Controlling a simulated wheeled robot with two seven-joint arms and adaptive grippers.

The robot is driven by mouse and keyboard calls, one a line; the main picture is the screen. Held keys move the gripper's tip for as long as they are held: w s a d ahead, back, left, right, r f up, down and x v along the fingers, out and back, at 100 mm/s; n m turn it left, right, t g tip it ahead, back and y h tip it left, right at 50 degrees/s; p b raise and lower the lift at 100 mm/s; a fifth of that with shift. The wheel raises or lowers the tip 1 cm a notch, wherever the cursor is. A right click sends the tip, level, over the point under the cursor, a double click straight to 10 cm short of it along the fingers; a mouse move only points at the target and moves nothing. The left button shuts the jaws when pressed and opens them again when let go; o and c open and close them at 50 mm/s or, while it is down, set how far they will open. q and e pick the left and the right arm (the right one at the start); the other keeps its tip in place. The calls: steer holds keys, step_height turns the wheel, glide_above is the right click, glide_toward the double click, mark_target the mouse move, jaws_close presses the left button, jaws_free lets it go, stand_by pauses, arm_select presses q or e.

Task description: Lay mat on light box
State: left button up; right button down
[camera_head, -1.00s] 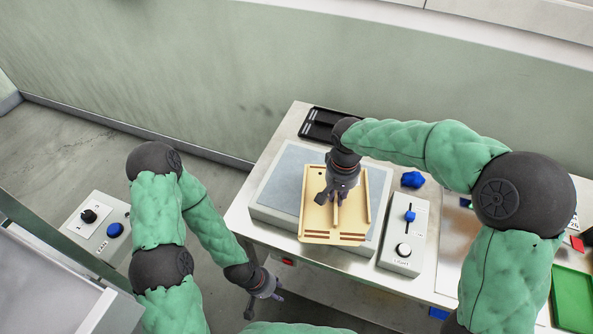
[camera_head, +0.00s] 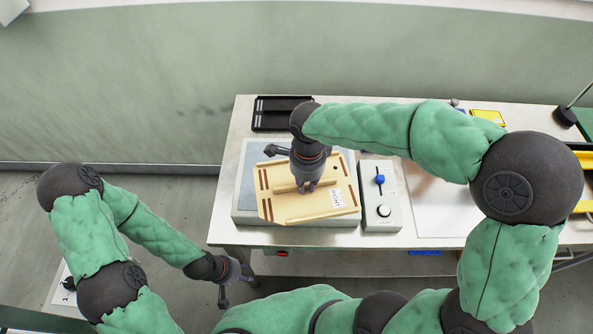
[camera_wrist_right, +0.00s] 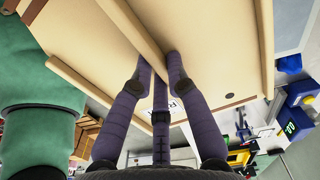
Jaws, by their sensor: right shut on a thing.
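The mat is a tan board (camera_head: 300,207) with raised ribs and a small white label. It lies turned slightly askew over the light box (camera_head: 246,190), a low pale box with a grey top. The mat covers most of the box top; whether it touches the box I cannot tell. My right gripper (camera_head: 307,185) points down and is shut on the mat's middle rib. In the right wrist view, its purple fingers (camera_wrist_right: 160,75) straddle that rib, with the mat (camera_wrist_right: 215,60) beyond them. My left gripper (camera_head: 236,290) hangs off the table's front left, open and empty.
A control panel (camera_head: 383,220) with a blue slider and white knob stands right of the box. A black tray (camera_head: 277,113) lies behind it. A yellow item (camera_head: 488,117) sits at the back right. The table (camera_head: 225,170) has a narrow free strip on the left.

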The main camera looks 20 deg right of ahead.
steer(key=shift+s+d+r+m, duration=0.15)
steer(key=shift+s+d+m, duration=0.1)
steer(key=shift+m, duration=0.3)
steer(key=shift+s+d+r+m, duration=0.1)
steer(key=shift+s+m, duration=0.1)
steer(key=shift+m, duration=0.35)
steer(key=w+f, duration=0.1)
steer(key=w, duration=0.2)
steer(key=w+f, duration=0.2)
steer(key=w, duration=0.1)
steer(key=w+f, duration=0.1)
steer(key=w, duration=0.2)
steer(key=shift+w+d+f, duration=0.1)
steer(key=shift+d+f, duration=0.05)
steer(key=shift+f, duration=0.1)
steer(key=w+f, duration=0.4)
steer(key=shift+d+f+b, duration=0.1)
steer(key=shift+f+b, duration=0.3)
steer(key=shift+w+f, duration=0.25)
steer(key=shift+f, duration=0.1)
steer(key=shift+w+f, duration=0.1)
steer(key=shift+f, duration=1.4)
steer(key=shift+f+b, duration=0.1)
steer(key=shift+b, duration=0.25)
